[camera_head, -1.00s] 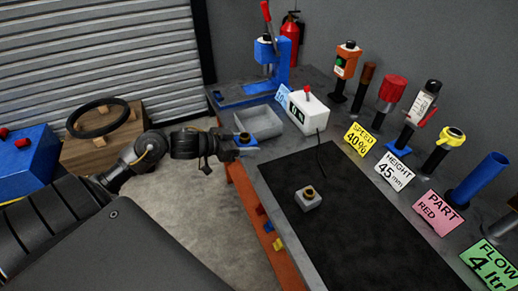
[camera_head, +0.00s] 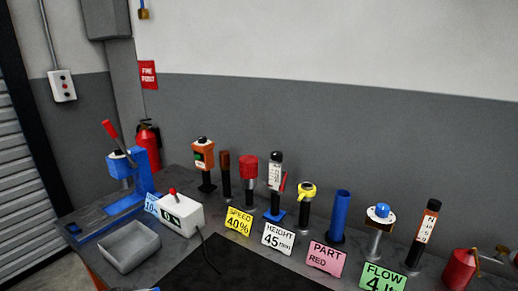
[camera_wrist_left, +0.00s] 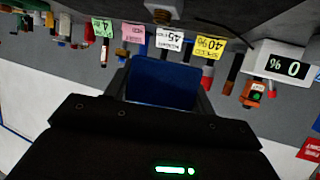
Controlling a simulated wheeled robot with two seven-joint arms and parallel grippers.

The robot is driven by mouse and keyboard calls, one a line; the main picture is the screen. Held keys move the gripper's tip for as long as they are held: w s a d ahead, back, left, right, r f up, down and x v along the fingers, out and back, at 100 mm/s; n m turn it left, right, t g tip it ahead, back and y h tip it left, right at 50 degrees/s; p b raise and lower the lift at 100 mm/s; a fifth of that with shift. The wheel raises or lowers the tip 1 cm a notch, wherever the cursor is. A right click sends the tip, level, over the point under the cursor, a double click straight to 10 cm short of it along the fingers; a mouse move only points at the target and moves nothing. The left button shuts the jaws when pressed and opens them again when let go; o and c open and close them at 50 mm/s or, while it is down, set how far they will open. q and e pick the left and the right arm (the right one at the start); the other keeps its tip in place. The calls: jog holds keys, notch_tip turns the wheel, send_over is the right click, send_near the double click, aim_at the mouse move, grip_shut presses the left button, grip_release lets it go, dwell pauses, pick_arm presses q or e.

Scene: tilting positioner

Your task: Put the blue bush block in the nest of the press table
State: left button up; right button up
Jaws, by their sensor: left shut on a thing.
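The blue bush block (camera_wrist_left: 162,80) sits between the fingers of my left gripper (camera_wrist_left: 161,88) in the left wrist view, which looks upside down. A blue press (camera_head: 143,175) with a red lever stands at the left end of the bench, on a blue-edged base. I cannot make out a nest there. My right gripper is not in view.
A grey tray (camera_head: 128,250) and a white control box (camera_head: 181,212) with a red knob stand near the press. Several tools and sign cards, such as the yellow SPEED card (camera_head: 238,221), line the back. The black mat (camera_head: 235,268) shows partly in front.

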pick_arm(q)
jog(key=d+r, duration=0.1)
jog(key=d+r+m, duration=0.1)
jog(key=d, duration=0.1)
jog(key=shift+w+r+g+h, duration=0.1)
jog(key=shift+r+g+h, duration=0.1)
jog(key=shift+g+h, duration=0.2)
jog(key=shift+w+d+r, duration=0.1)
jog(key=shift+s+a+f+n+t, duration=0.15)
jog(key=shift+a+f, duration=0.4)
jog(key=shift+a, duration=0.05)
jog(key=shift+s+a+f+n+t, duration=0.1)
jog(key=shift+a+f+n+t, duration=0.05)
jog(key=shift+a+f, duration=0.4)
jog(key=w+a+n+t+y, duration=0.1)
jog(key=w+a+n+y, duration=0.1)
jog(key=a, duration=0.5)
jog(key=w+a+n+t+y, duration=0.2)
jog(key=w+a+n+y, duration=0.1)
jog(key=a, duration=0.4)
jog(key=shift+w+a+r+t, duration=0.2)
jog(key=shift+w+a+t, duration=0.05)
jog(key=shift+w+t, duration=0.05)
